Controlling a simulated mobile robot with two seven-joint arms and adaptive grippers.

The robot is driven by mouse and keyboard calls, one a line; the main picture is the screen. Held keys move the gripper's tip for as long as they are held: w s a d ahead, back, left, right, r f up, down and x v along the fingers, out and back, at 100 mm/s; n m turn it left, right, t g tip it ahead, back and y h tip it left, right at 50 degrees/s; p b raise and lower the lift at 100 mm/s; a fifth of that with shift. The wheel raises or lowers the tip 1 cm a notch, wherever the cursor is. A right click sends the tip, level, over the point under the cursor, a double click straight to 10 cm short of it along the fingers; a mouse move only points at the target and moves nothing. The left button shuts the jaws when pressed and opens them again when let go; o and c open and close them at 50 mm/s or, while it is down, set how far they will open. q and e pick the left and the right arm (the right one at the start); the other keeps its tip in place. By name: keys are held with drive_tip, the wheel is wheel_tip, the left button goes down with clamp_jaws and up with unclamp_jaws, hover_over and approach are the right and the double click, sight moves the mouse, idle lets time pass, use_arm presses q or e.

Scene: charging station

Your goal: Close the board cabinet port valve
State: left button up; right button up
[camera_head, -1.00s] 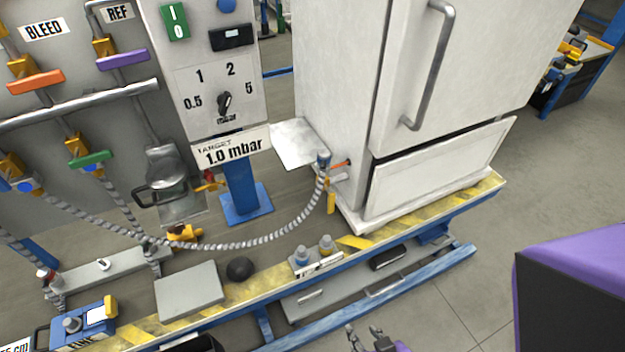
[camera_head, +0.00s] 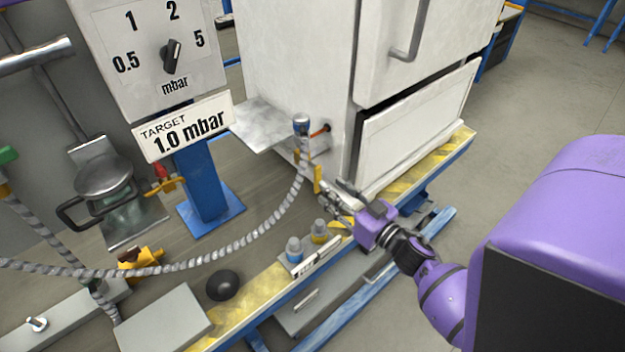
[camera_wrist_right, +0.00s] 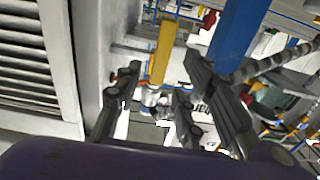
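The white board cabinet (camera_head: 300,60) stands on the board. On its side is a port (camera_head: 308,155) with a corrugated hose (camera_head: 262,232) and blue-topped fitting (camera_head: 302,124). A small orange-red part (camera_head: 321,132) sticks out there, and a yellow valve handle (camera_head: 318,179) hangs below. My right gripper (camera_head: 335,196) is just right of and below the handle. In the right wrist view its fingers (camera_wrist_right: 160,98) are apart, and the yellow handle (camera_wrist_right: 162,52) shows beyond the gap between them; I cannot tell whether they touch it. My left gripper is out of view.
Two bottles (camera_head: 294,250) stand at the board's striped edge below the gripper. The knob panel (camera_head: 150,55) stands behind. Open floor (camera_head: 520,110) lies to the right.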

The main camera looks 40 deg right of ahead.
sight(319, 178)
drive_tip(key=w, duration=0.7)
drive_tip(key=shift+a, duration=0.35)
clamp_jaws()
